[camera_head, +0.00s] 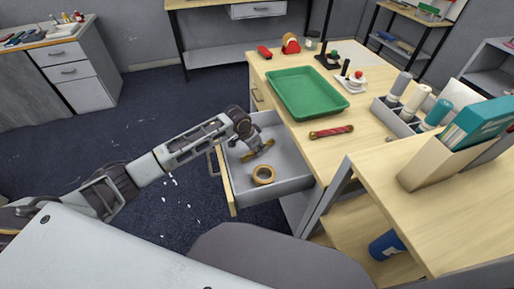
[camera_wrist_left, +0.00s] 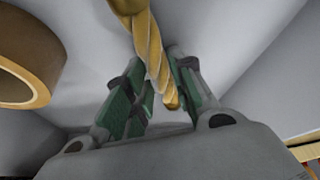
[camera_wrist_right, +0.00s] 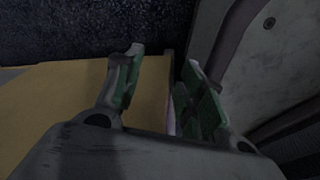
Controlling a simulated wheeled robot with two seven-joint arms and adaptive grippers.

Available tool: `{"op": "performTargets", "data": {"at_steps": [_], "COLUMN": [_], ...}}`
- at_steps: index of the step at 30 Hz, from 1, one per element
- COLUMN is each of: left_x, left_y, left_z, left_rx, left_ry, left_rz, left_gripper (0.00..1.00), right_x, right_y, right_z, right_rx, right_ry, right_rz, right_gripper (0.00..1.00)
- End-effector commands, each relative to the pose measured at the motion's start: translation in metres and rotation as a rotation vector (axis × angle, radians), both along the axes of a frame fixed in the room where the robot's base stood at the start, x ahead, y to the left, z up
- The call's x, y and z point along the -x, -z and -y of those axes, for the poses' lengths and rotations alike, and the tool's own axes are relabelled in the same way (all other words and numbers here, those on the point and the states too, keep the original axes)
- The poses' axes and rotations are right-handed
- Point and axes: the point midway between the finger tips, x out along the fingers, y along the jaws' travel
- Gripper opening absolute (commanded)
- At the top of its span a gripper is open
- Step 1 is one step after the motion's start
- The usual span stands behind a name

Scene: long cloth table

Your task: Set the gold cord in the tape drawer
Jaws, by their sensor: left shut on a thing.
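The gold cord (camera_head: 262,150) is a short twisted gold piece, inside the open grey drawer (camera_head: 293,168) below the tabletop. My left gripper (camera_head: 250,147) reaches down into this drawer and is shut on the cord. In the left wrist view the cord (camera_wrist_left: 152,55) runs between the green-padded fingers (camera_wrist_left: 150,100). A roll of tan tape (camera_head: 263,174) lies in the drawer beside the cord, and it also shows in the left wrist view (camera_wrist_left: 50,60). I cannot tell if the cord touches the drawer floor. My right gripper (camera_wrist_right: 163,62) has its fingers apart and appears empty.
The tabletop holds a green tray (camera_head: 305,93), a red cord (camera_head: 331,132), a tape dispenser (camera_head: 291,43) and a rack of bottles (camera_head: 398,115). A file box (camera_head: 440,165) stands on the nearer table at right.

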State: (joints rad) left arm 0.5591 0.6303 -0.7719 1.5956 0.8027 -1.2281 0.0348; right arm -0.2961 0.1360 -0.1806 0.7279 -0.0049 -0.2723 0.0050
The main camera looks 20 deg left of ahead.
Motion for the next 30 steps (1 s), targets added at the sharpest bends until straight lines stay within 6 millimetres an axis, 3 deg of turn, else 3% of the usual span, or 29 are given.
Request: {"op": "performTargets", "data": {"at_steps": [6,7,12,23,30], "left_x": [0.0,0.0,0.0,0.0,0.003], "left_y": [0.002,0.002,0.002,0.001,-0.011], "left_z": [0.0,0.0,0.0,0.0,-0.002], "left_rx": [0.001,0.0,0.0,0.001,0.001], "left_ry": [0.0,0.0,0.0,0.0,-0.001], "left_rz": [0.001,0.0,0.0,0.001,0.001], "left_gripper": [0.0,0.27,0.46,0.46,0.46], "right_x": [0.006,0.007,0.006,-0.004,-0.008], "right_y": [0.0,0.0,0.0,-0.001,-0.002], "right_z": [0.005,0.006,0.011,0.016,0.011], "right_rx": [0.006,0.007,0.012,0.018,0.013], "right_ry": [-0.002,-0.002,-0.004,-0.005,-0.004], "right_rz": [-0.01,-0.01,-0.01,0.001,0.006], "right_gripper": [0.4,0.4,0.4,0.4,0.4]}}
